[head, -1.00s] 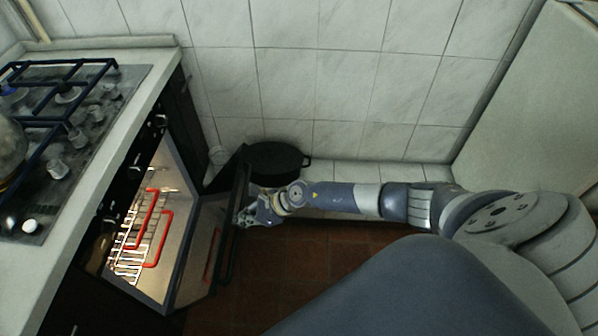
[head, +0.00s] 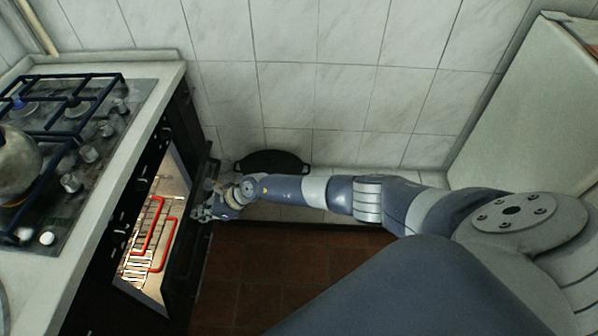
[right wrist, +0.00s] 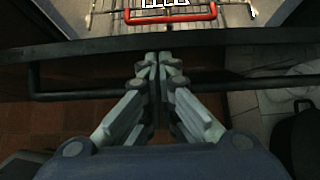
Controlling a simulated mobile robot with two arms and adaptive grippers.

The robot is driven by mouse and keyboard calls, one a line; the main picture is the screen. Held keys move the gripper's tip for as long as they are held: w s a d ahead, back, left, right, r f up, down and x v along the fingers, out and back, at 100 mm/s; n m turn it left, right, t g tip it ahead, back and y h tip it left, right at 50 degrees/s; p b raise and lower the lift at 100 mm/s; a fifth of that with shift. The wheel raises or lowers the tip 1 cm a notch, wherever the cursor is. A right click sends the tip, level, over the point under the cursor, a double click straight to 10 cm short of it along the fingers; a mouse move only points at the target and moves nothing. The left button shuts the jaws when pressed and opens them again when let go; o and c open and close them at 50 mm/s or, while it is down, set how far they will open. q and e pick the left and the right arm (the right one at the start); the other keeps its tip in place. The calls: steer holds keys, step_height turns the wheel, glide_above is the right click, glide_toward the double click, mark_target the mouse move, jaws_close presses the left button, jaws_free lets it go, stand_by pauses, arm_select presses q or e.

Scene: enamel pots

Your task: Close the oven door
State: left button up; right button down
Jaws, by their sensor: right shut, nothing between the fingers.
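The oven door (head: 188,262) stands partly open, with a narrow gap to the lit oven interior (head: 160,215). A wire rack with red handles (head: 152,232) shows inside the oven. My right gripper (head: 201,214) is shut and empty at the outer side of the door. In the right wrist view, its fingertips (right wrist: 158,60) are at the door's edge, by the dark door handle bar (right wrist: 232,82); the red rack handle (right wrist: 170,16) shows beyond. I cannot tell exact contact. My left gripper does not show.
A stove top with black grates (head: 62,120) and a kettle (head: 14,165) is on the left. A dark pot (head: 272,162) sits on a low tiled ledge by the wall. The reddish tiled floor (head: 275,280) is clear.

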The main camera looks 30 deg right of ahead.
steer(key=w+a+r+b, duration=0.2)
steer(key=w+a, duration=0.3)
steer(key=a, duration=0.2)
steer(key=shift+a+r, duration=0.15)
steer(key=shift+r, duration=0.25)
steer(key=shift+w, duration=0.1)
